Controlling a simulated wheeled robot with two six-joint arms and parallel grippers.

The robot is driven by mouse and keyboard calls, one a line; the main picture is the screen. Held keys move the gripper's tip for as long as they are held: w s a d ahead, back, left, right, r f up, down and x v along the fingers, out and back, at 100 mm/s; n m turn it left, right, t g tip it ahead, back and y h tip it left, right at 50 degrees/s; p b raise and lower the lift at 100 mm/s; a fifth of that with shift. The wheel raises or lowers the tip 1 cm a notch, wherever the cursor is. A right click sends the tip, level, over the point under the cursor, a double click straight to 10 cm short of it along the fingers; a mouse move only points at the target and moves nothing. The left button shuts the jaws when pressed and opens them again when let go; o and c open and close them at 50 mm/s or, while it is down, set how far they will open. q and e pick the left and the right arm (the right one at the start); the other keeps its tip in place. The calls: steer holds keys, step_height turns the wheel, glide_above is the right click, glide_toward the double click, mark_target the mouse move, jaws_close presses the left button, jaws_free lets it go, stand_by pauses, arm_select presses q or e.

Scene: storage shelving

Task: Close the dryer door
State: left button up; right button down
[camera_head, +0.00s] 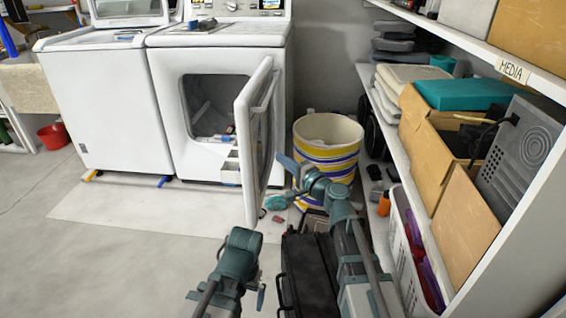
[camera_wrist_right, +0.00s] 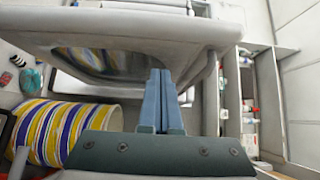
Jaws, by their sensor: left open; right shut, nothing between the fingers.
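The white dryer (camera_head: 215,90) stands at the back with its front opening showing. Its door (camera_head: 254,140) is open, swung outward and seen nearly edge-on. My right gripper (camera_head: 285,161) is shut and empty, just right of the door. In the right wrist view, its closed blue fingers (camera_wrist_right: 160,80) overlap the door (camera_wrist_right: 120,22); contact is not clear. My left gripper (camera_head: 240,258) is low in front of the door, apart from it and holding nothing visible. Its fingertips are not clearly visible.
A striped bin (camera_head: 327,150) stands right of the door. A black case (camera_head: 305,275) lies on the floor near my arms. Loaded shelving (camera_head: 470,220) lines the right side. A white washer (camera_head: 105,105) stands left of the dryer.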

mark_target(251, 145)
steer(key=x, duration=0.2)
steer(key=a+x, duration=0.1)
steer(key=x, duration=0.2)
steer(key=s+x, duration=0.1)
steer(key=x, duration=0.2)
steer(key=shift+w+a, duration=0.1)
steer(key=shift+a, duration=0.3)
steer(key=shift+w+a, duration=0.1)
steer(key=shift+a, duration=0.45)
